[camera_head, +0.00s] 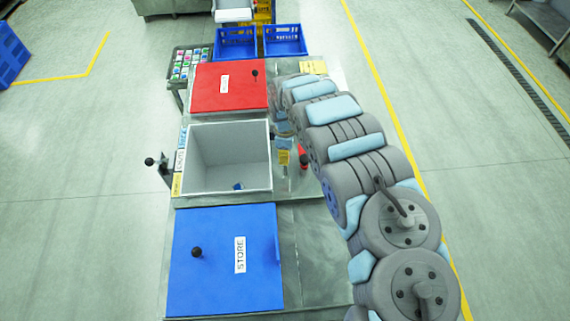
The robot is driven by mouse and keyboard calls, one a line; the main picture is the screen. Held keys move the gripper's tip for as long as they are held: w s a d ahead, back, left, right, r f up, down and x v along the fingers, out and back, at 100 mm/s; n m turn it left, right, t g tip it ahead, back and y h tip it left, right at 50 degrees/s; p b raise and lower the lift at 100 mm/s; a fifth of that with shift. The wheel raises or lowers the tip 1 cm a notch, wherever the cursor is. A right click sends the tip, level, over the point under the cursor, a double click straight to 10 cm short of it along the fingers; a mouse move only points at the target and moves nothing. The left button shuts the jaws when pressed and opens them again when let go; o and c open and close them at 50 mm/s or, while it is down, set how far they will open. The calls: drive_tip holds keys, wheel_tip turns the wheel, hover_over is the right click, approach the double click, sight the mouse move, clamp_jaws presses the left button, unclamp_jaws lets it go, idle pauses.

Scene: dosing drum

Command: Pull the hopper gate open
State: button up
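An open grey square bin (228,178) sits in the middle of the bench, with a small blue item (237,186) on its floor. Lettered labels (180,160) run along its left side. A lever with a black ball knob (149,161) sticks out at the left. Another dark knob (272,135) shows at the bin's right edge. I cannot tell which part is the hopper gate. My gripper (283,128) is at the right of the bin, small and partly covered by my arm. I cannot see its fingers well enough to tell whether they hold anything.
A red lid (229,87) lies behind the bin and a blue lid marked STORE (226,258) in front. Yellow (284,157) and red (303,157) items stand right of the bin. Blue crates (236,43) and a tray of small packs (188,64) are at the back.

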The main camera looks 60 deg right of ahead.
drive_tip(key=shift+a+f, duration=0.1)
drive_tip(key=shift+f, duration=3.25)
clamp_jaws()
